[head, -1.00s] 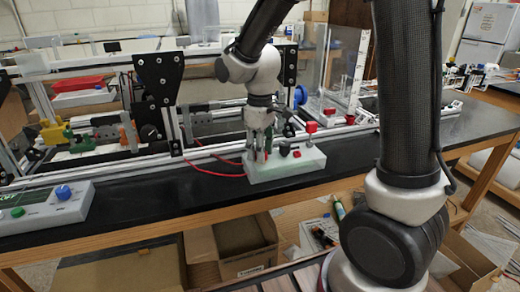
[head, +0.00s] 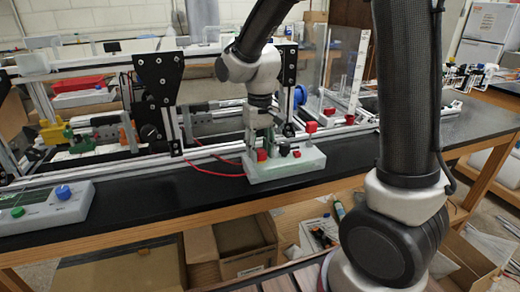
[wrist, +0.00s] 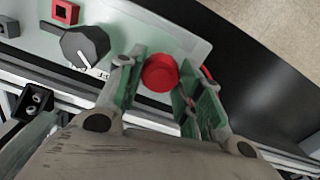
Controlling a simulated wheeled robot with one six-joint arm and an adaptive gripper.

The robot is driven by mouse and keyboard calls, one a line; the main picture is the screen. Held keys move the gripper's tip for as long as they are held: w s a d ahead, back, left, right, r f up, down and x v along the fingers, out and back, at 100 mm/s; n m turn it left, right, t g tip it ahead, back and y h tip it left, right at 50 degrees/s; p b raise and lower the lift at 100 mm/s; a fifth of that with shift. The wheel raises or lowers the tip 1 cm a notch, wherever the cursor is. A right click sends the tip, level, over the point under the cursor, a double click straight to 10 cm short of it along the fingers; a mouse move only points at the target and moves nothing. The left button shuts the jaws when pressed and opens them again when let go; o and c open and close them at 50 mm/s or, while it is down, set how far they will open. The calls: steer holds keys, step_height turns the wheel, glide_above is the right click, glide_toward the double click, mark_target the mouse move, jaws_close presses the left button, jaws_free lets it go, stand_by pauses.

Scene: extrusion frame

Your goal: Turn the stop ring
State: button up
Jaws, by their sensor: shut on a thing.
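The stop ring is a round red cap (wrist: 160,72) on a pale control box (wrist: 200,48) in the wrist view. In the head view the red cap (head: 262,155) shows at the left end of the box (head: 290,167). My gripper (head: 263,145) points down over that end of the box. In the wrist view its two green-padded fingers stand on either side of the red cap, and it is shut on it. The cap's lower part and the contact of the pads are partly hidden by the fingers.
A black knob (wrist: 84,46) with a white mark and a red square frame (wrist: 65,12) sit on the same box. An aluminium rail (head: 215,150) runs behind it. Red cables (head: 215,170) lie to its left. The black bench top (head: 140,195) is clear in front.

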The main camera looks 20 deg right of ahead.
mark_target(260, 151)
steer(key=shift+m, duration=1.3)
steer(key=o, duration=1)
steer(key=shift+o, duration=0.2)
step_height(260, 151, up, 12)
